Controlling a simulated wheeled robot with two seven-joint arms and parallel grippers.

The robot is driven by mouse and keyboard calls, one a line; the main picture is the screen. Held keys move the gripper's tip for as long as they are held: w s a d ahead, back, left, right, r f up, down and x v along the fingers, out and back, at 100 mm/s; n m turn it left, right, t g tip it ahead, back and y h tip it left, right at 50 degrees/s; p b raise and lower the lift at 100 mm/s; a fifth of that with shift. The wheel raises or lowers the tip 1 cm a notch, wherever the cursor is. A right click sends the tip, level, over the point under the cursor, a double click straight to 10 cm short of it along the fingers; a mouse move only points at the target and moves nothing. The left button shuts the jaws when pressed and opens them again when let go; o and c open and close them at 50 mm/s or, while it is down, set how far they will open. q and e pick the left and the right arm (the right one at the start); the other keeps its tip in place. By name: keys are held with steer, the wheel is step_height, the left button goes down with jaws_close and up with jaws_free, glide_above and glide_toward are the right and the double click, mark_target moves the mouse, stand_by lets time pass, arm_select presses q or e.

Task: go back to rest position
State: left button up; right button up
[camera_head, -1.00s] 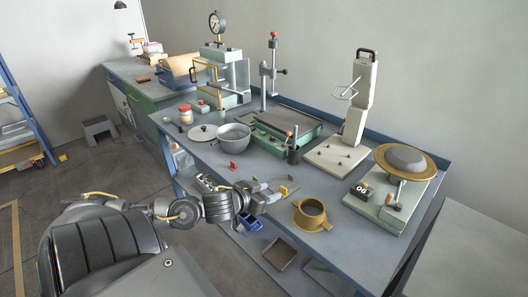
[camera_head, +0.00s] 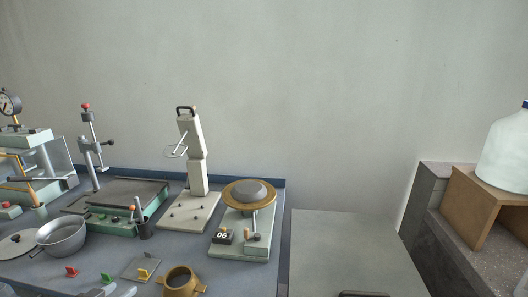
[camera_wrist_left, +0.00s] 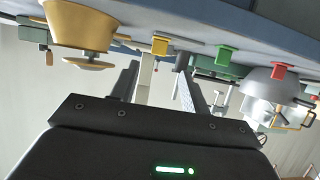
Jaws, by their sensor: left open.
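My left gripper (camera_head: 112,290) is at the lower left edge of the head view, over the front of the bench and left of the brass cup, mostly cut off by the frame. In the left wrist view my left gripper (camera_wrist_left: 158,72) has its two fingers well apart, with nothing held between them. That view is upside down, with the bench top along its upper edge. My right gripper is not seen in any view.
The bench holds a brass two-handled cup (camera_head: 181,283), a grey pot (camera_head: 62,240), red, green and yellow clips (camera_head: 107,278), a scale (camera_head: 240,238) with a round pan (camera_head: 250,192) and a white stand (camera_head: 190,212). A grey top (camera_head: 350,250) at right is mostly bare.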

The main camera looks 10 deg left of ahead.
arm_select(q)
steer(key=s+d+f+g+y, duration=0.1)
steer(key=s+d+f+g, duration=0.5)
steer(key=s+f, duration=0.5)
steer(key=s+d+f+m+g+h, duration=0.2)
steer(key=s+d+f+g, duration=0.25)
steer(key=s+d, duration=0.65)
steer(key=s+f+x, duration=0.1)
steer(key=s+x, duration=0.2)
steer(key=x, duration=0.9)
steer(key=s+x, duration=0.3)
steer(key=x, duration=0.9)
steer(key=s+a+f, duration=0.2)
steer(key=s+f, duration=0.5)
steer(key=f, duration=0.1)
steer(key=s+a+f+g, duration=0.1)
steer(key=s+f, duration=0.7)
steer(key=shift+s+a+f+m+y, duration=0.15)
steer(key=shift+a+f+m+y, duration=0.2)
steer(key=shift+a+m+y, duration=0.05)
